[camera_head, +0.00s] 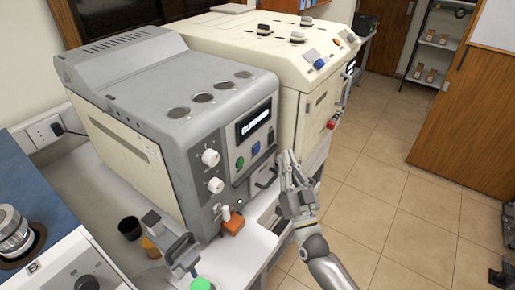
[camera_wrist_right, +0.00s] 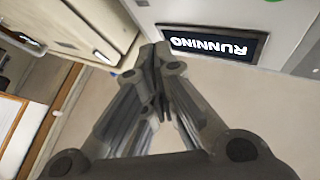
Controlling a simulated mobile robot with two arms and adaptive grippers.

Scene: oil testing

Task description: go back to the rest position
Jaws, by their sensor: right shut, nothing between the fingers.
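My right gripper (camera_head: 287,160) is in front of the grey testing machine (camera_head: 165,85), near its lower right front corner. Its fingers point up and are shut with nothing between them. In the right wrist view, the fingers (camera_wrist_right: 160,55) come together just below the machine's display (camera_wrist_right: 212,44), which reads RUNNING upside down. The same display (camera_head: 253,120) is lit in the head view, to the upper left of the gripper. Whether the fingers touch the machine front cannot be told. My left gripper is not in view.
A second beige machine (camera_head: 225,38) stands behind the grey one. The white bench holds a black cup (camera_head: 130,228), a grey clamp-like device (camera_head: 180,250) and a green-capped item (camera_head: 201,284). The tiled floor (camera_head: 385,185) at right is clear. Wooden cabinets (camera_head: 470,110) stand farther right.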

